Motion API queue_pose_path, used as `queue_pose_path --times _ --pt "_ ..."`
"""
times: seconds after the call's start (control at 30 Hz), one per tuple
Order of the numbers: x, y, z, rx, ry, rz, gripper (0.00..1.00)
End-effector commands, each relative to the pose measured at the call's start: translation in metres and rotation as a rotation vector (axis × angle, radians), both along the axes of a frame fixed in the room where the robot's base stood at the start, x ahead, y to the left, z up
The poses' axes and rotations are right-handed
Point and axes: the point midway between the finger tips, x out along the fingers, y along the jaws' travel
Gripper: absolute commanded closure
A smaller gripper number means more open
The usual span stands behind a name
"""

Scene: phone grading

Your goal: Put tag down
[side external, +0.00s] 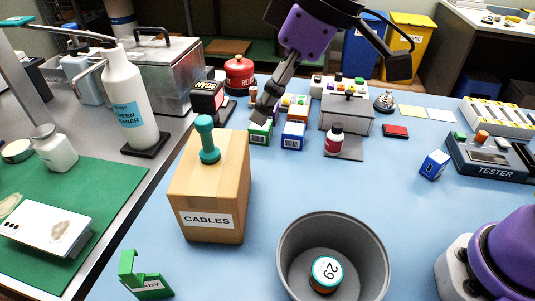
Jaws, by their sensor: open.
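My gripper (267,103) hangs at the upper middle, its dark fingers reaching down-left over the small boxes at the back of the blue table. The jaws are open, and I see nothing held between them. No single thing is plainly the tag. A green folded sign (147,283) with a white label, partly legible as "READY", stands at the front left. A round piece with a white top marked "29" (326,272) lies inside the grey bin (291,243) at the front.
A cardboard box marked CABLES (205,190) with a teal-handled stamp (207,140) on top stands left of centre. Small green (260,132) and blue (293,136) boxes are below the gripper. A tester (487,158) stands right.

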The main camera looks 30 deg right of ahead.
Motion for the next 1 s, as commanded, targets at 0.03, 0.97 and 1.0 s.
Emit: queue_pose_path --times 0.03,0.97,1.0 --pt "-0.006 -0.041 0.001 0.006 -0.012 -0.112 0.34" --pt "-0.091 -0.204 -0.06 -0.001 -0.061 -0.702 0.34" --pt "-0.091 -0.204 -0.06 -0.001 -0.061 -0.702 0.34"
